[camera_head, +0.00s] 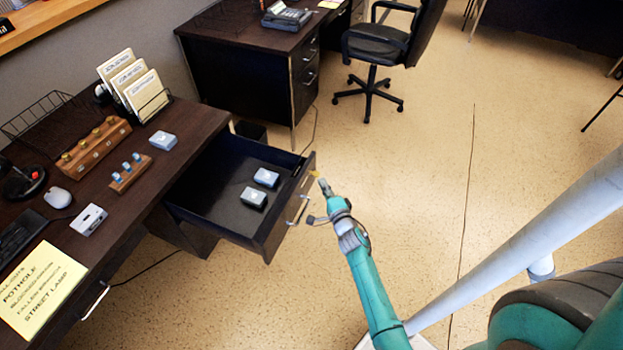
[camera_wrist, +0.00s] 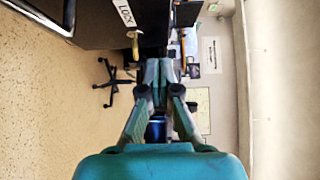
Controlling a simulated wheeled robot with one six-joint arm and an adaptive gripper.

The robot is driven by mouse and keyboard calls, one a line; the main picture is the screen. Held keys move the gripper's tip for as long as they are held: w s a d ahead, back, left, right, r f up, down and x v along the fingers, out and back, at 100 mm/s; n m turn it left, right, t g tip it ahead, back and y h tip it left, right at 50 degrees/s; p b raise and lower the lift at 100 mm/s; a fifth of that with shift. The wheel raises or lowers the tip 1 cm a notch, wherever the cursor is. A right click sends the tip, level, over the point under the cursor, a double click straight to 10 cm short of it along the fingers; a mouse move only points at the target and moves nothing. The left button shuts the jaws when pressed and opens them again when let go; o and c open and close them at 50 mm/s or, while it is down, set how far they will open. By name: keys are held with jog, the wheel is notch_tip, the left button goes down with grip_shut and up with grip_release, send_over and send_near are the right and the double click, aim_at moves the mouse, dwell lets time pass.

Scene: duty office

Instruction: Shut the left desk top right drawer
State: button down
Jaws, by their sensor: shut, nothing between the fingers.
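The dark desk (camera_head: 150,192) stands at the left, and its top right drawer (camera_head: 285,215) is pulled well out. The drawer front carries a metal handle (camera_head: 298,210). My gripper (camera_head: 322,184) is just outside the drawer front, near its far end. In the wrist view my gripper (camera_wrist: 159,72) is shut and empty, and a dark panel with a "LOCK" label (camera_wrist: 125,12) is beside it. I cannot tell whether the fingertips touch the drawer front.
A second desk (camera_head: 240,75) and a black chair (camera_head: 375,45) stand behind.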

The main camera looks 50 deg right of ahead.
aim_at(307, 171)
jog(key=w, duration=0.4)
jog(key=shift+a, duration=0.25)
jog(key=shift+w+a, duration=0.2)
jog(key=shift+w, duration=0.3)
jog(key=shift+w, duration=0.1)
